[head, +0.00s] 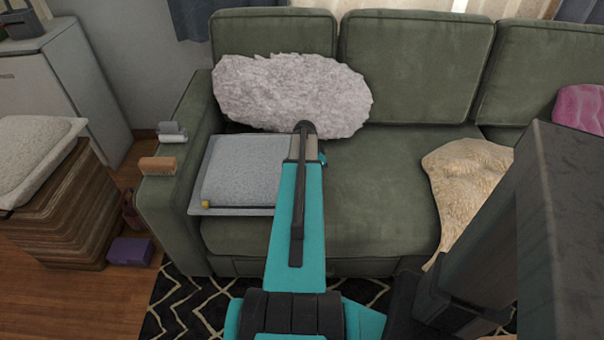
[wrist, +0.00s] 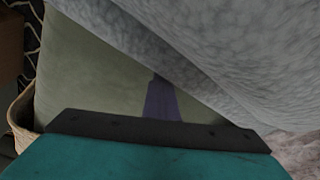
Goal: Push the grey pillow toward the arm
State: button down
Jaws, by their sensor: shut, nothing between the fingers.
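The grey pillow (head: 245,170) lies flat on the sofa's left seat, close to the sofa's left arm (head: 170,210). My teal arm reaches over the seat to the pillow's right edge in the head view and hides part of that edge. My gripper (wrist: 158,82) is shut and empty, pointing away from the wrist camera at the pillow's edge. The grey pillow (wrist: 225,45) fills the upper right of the wrist view and overlaps the fingertips. I cannot tell whether they touch it. The fingers are hidden in the head view.
A fluffy pale pillow (head: 290,95) leans on the backrest behind the grey one. A tan throw (head: 465,185) hangs over the seat at right. A brush (head: 158,164) and a small grey item (head: 172,132) sit on the sofa arm. The seat right of my gripper is clear.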

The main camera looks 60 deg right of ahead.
jog(key=shift+s+d, duration=0.3)
jog(key=shift+s, duration=0.4)
jog(key=shift+s+d, duration=0.35)
jog(key=shift+s, duration=0.3)
jog(key=shift+s+d, duration=0.3)
jog(key=shift+s, duration=0.4)
jog(key=shift+r, duration=0.1)
jog(key=s+d+p+v, duration=0.2)
jog(key=p+v, duration=0.5)
jog(key=v, duration=0.6)
jog(key=shift+d+r, duration=0.2)
jog(key=shift+r, duration=0.4)
jog(key=shift+w, duration=0.1)
